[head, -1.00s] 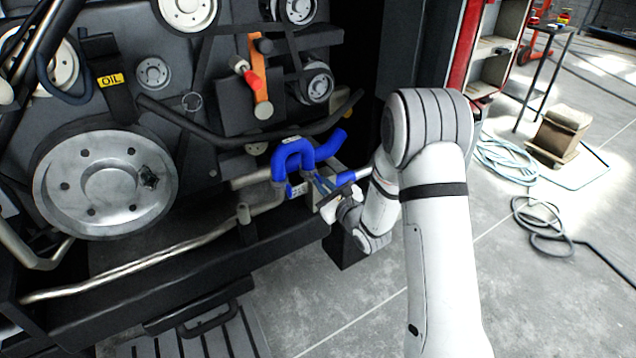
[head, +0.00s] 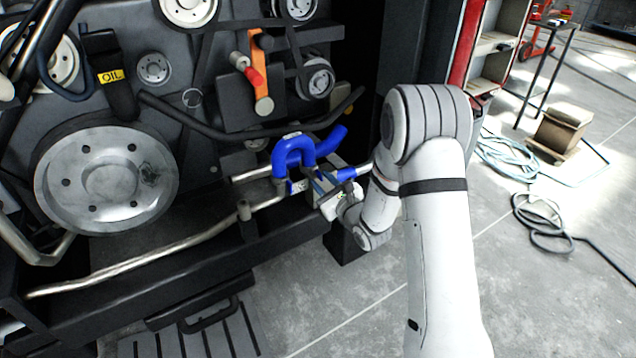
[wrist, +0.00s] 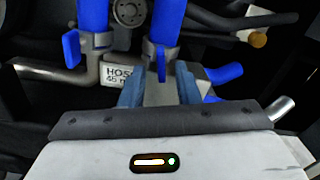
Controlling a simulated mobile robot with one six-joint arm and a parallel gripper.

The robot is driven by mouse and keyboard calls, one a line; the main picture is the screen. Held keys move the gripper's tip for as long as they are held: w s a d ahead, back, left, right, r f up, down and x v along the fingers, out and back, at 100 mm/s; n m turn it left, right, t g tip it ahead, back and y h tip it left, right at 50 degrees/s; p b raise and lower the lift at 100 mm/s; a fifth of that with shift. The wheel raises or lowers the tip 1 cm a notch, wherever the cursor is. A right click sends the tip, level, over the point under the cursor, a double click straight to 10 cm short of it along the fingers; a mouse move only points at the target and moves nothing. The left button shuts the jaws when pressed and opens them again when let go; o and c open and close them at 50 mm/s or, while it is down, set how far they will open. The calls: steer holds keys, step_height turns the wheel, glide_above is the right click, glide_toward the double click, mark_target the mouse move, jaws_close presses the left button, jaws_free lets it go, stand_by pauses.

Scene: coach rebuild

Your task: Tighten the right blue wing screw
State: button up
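The blue U-shaped hose (head: 293,150) sits on the engine front in the head view. In the wrist view its two blue legs (wrist: 166,18) come down to grey clamps on metal pipes. The right blue wing screw (wrist: 161,64) is a thin upright blue wing at the right clamp (wrist: 157,48). The left blue wing screw (wrist: 71,48) stands at the left clamp, its wide face showing. My gripper (wrist: 160,80) is open, with one blue-grey finger on each side of the right wing screw and gaps between. In the head view my gripper (head: 319,182) is beside the hose's lower right end, partly hidden.
A white label (wrist: 118,73) reading "HOSE" is between the clamps. Another blue hose end (wrist: 225,72) is close to the right finger.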

steer(key=shift+r, duration=0.1)
steer(key=v, duration=0.7)
steer(key=shift+s+d+p, duration=0.25)
steer(key=shift+s+p, duration=0.05)
steer(key=shift+p, duration=0.15)
steer(key=s+d+r+n+g+h+p, duration=0.3)
steer(key=d+r+n+h+p, duration=0.3)
steer(key=r, duration=0.3)
steer(key=s+d+r+n+g+h+p, duration=0.25)
steer(key=d+r+n+p, duration=0.25)
steer(key=r+n, duration=0.4)
steer(key=s+r+n+g+p, duration=0.3)
steer(key=s+r, duration=0.4)
steer(key=s, duration=0.4)
steer(key=s+d+r+n+g+h+p, duration=0.1)
steer(key=s+r+n+g+p, duration=0.3)
steer(key=s+r+n, duration=0.3)
steer(key=s+p, duration=0.1)
steer(key=s, duration=0.3)
steer(key=shift+n, duration=0.4)
